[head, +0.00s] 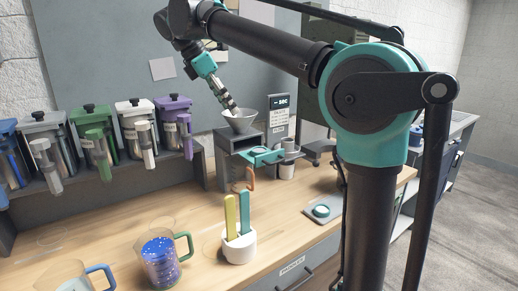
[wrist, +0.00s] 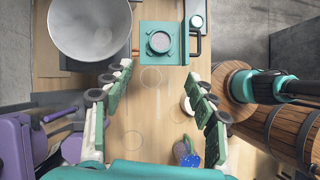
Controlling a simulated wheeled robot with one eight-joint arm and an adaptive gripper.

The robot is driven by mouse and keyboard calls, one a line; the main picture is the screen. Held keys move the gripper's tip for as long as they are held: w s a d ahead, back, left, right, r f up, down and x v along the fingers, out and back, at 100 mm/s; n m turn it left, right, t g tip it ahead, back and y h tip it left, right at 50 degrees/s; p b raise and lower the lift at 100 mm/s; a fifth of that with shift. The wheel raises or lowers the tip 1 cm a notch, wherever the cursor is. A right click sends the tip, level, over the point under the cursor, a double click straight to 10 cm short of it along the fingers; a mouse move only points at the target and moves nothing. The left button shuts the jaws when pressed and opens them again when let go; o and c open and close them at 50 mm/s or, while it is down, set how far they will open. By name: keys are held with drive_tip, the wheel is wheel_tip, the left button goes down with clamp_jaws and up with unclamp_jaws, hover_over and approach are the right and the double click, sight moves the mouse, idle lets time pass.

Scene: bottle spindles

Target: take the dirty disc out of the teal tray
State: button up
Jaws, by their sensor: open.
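The teal tray (wrist: 176,57) shows at the top middle of the wrist view, with a round grey disc (wrist: 160,41) in it. In the head view the teal tray (head: 262,157) sticks out from the front of a grey machine, under and to the right of a funnel; the disc is not clear there. My gripper (wrist: 157,74) is open and empty, its two fingers apart on either side below the tray in the wrist view. In the head view my gripper (head: 231,106) is just above the funnel.
The metal funnel (head: 241,121) stands beside the tray, also at top left in the wrist view (wrist: 90,28). Several lidded jugs line the left.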

approach(259, 149)
drive_tip(key=x, duration=0.3)
drive_tip(key=shift+s+a+f, duration=0.1)
drive_tip(key=shift+s+a, duration=0.05)
drive_tip(key=shift+x, duration=2.6)
drive_tip(key=shift+c, duration=0.3)
drive_tip(key=c, duration=0.5)
